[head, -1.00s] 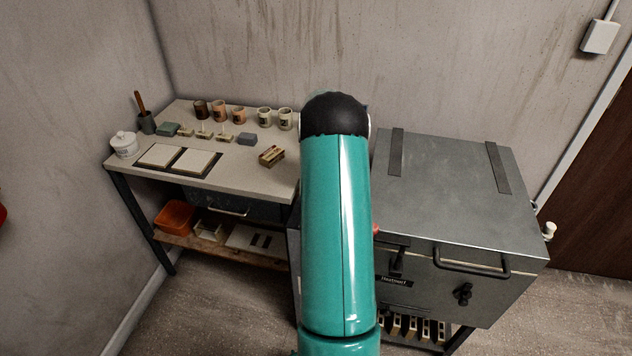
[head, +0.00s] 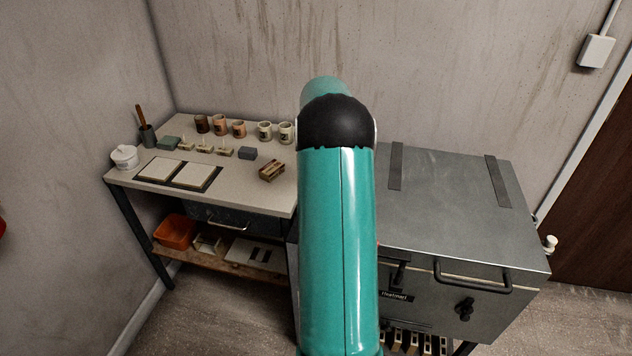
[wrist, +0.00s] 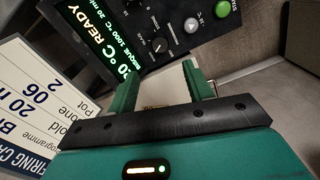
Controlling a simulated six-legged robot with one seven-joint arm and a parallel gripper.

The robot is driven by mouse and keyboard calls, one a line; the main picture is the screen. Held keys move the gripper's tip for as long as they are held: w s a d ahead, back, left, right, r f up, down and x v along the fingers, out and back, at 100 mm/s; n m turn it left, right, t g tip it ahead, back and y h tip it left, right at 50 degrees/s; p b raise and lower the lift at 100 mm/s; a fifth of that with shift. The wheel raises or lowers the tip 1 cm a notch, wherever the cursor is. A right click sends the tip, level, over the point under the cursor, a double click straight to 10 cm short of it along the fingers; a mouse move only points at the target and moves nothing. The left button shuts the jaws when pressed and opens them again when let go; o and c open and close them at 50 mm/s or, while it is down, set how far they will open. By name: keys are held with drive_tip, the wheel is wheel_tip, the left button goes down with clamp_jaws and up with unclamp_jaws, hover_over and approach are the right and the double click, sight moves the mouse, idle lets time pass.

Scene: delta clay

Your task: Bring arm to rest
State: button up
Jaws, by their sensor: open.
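My arm, teal with a black joint, rises through the middle of the head view and hides the gap between the bench and the kiln. My gripper (wrist: 160,84) shows in the wrist view with its two green fingers apart. Nothing is seen held between them, only a pale surface behind. Beyond the fingers is a dark control panel (wrist: 150,25) with a lit green display reading READY, a knob and a green button. In the head view my gripper is hidden behind my arm.
The grey kiln (head: 445,200) stands at the right with its lid down. The bench (head: 240,190) at the left bears several cups, a white lidded jar (head: 124,157) and pale tiles. A printed firing card (wrist: 40,105) is at the left of the wrist view.

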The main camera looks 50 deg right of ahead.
wheel_tip(320, 180, up, 2)
drive_tip(key=shift+r, duration=0.15)
idle(0.6)
drive_tip(key=w+a+r+t, duration=0.1)
drive_tip(key=a+r, duration=0.4)
drive_tip(key=a, duration=0.4)
drive_tip(key=a+r+h, duration=0.1)
drive_tip(key=a+r, duration=0.3)
drive_tip(key=a, duration=0.4)
drive_tip(key=w+a+r+t, duration=0.1)
drive_tip(key=a+r, duration=0.4)
drive_tip(key=a, duration=0.4)
drive_tip(key=s+a+t, duration=0.1)
drive_tip(key=s+a, duration=0.7)
drive_tip(key=a, duration=0.3)
drive_tip(key=s+a+f+m+t+y, duration=0.1)
drive_tip(key=s+a+t, duration=0.1)
drive_tip(key=s+a, duration=0.6)
drive_tip(key=shift+a+m+t, duration=0.3)
drive_tip(key=shift+a, duration=1.65)
drive_tip(key=shift+s+f, duration=0.1)
